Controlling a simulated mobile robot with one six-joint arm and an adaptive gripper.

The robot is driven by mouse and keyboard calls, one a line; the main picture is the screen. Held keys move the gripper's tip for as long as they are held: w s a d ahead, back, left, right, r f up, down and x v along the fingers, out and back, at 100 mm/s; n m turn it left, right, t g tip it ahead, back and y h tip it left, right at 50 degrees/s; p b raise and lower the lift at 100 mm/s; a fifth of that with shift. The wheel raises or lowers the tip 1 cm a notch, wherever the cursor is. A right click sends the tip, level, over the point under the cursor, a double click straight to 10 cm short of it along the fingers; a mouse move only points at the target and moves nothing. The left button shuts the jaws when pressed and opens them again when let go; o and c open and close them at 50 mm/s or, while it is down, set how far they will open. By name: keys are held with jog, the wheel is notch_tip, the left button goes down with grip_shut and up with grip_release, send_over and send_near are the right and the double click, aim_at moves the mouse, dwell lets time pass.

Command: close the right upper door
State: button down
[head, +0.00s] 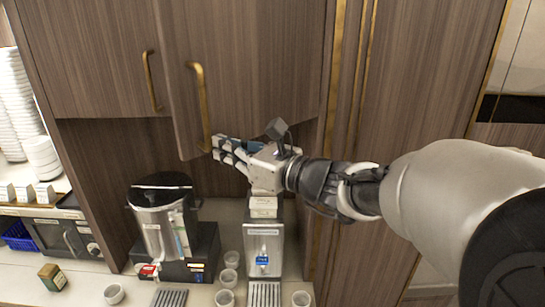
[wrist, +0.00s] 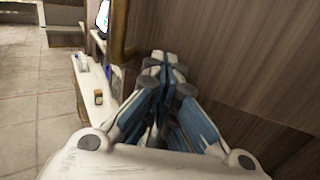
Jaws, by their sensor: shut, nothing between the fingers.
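The right upper door (head: 250,60) is brown wood-grain and stands ajar, its left edge swung out from the cabinet. Its brass handle (head: 201,105) is a vertical bar near that edge. My gripper (head: 218,148) is shut and empty at the lower end of the handle, by the door's bottom edge. I cannot tell whether it touches the door. In the wrist view the closed fingers (wrist: 160,65) point along the wood panel (wrist: 235,50), with the brass handle (wrist: 119,30) just left of them.
The left upper door (head: 95,60) with its brass handle (head: 152,80) looks closed. Below stand a steel urn (head: 163,222), a dispenser (head: 264,246) and several cups (head: 226,276) on the counter. Stacked white dishes (head: 17,100) are at the far left. Tall panels (head: 420,80) rise at right.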

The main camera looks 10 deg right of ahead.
jog(key=w+a+m+t+h, duration=0.1)
jog(key=w+a, duration=0.2)
jog(key=w, duration=0.7)
jog(key=w+a+m+t+h, duration=0.1)
jog(key=w+a, duration=0.2)
jog(key=w, duration=0.8)
jog(key=shift+w+a+h, duration=0.15)
jog(key=shift+w+h, duration=0.1)
jog(key=shift+h, duration=0.05)
jog(key=shift+r+b, duration=0.1)
jog(key=shift+b, duration=0.25)
